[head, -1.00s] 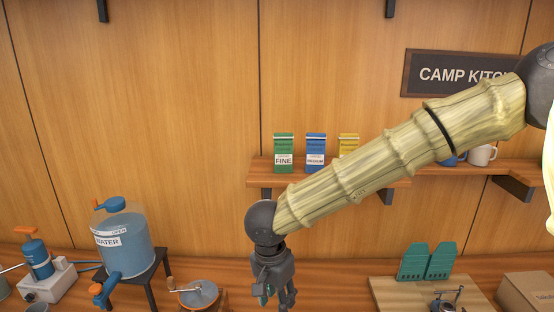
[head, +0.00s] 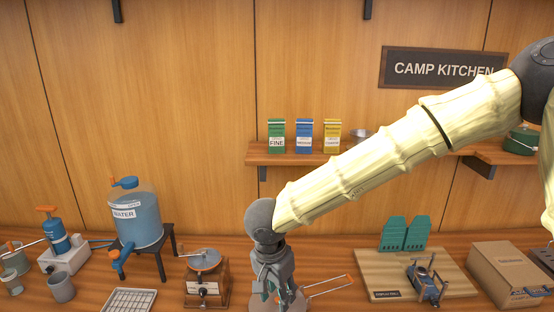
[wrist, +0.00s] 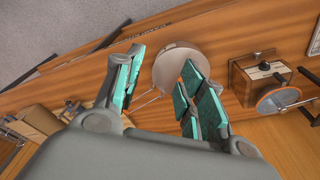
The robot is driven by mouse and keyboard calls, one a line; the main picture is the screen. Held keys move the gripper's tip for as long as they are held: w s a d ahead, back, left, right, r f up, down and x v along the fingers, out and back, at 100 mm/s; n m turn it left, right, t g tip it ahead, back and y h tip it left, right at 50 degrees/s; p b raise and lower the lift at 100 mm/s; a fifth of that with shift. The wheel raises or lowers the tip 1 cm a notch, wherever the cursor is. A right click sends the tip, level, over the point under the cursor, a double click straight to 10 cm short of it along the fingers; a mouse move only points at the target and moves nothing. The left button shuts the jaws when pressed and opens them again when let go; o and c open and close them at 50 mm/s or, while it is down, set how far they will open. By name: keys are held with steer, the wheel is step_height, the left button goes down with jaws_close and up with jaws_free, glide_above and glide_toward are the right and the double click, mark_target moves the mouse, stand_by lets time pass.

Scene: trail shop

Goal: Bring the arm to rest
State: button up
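My gripper (head: 276,296) hangs pointing down at the end of my arm, above the wooden counter (head: 350,250) in the head view. In the wrist view my gripper (wrist: 160,78) has its two teal-padded fingers spread apart, with nothing held between them. A round, pale brown disc-like thing (wrist: 178,62) lies on the counter beyond the fingers, partly hidden by the right finger. In the head view a pan-like thing with a thin orange-tipped handle (head: 325,286) is behind the gripper and mostly hidden.
A hand grinder (head: 206,280) stands close left of my gripper, with a blue water jug (head: 137,220) farther left. A wooden board (head: 372,262) with a small stove-like device (head: 427,283) and a cardboard box (head: 505,275) are at right. A shelf (head: 262,158) with coffee bags is behind.

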steer(key=d+f+n+t+h+b, duration=0.15)
steer(key=d+f, duration=0.35)
steer(key=f, duration=0.7)
steer(key=d+f+b, duration=0.3)
steer(key=d+f, duration=0.1)
steer(key=f, duration=0.8)
steer(key=s+d+f+n+b, duration=0.1)
steer(key=s+d+f+b, duration=0.15)
steer(key=s+f, duration=0.4)
steer(key=s+d+f+n+b, duration=0.2)
steer(key=s+d+f, duration=0.15)
steer(key=f, duration=0.55)
steer(key=s+d+f+g+b, duration=0.1)
steer(key=s+d+f, duration=0.1)
steer(key=s+f, duration=0.2)
steer(key=s+d+f+n+y+b, duration=0.1)
steer(key=s+d+f+b, duration=0.1)
steer(key=s, duration=0.6)
steer(key=s+d+f+n+g+y+b, duration=0.1)
steer(key=s+d+f, duration=0.2)
steer(key=s+f, duration=0.2)
steer(key=shift+s+d+f+g+b, duration=0.35)
steer(key=shift+s+f+b, duration=0.05)
steer(key=shift+s, duration=0.2)
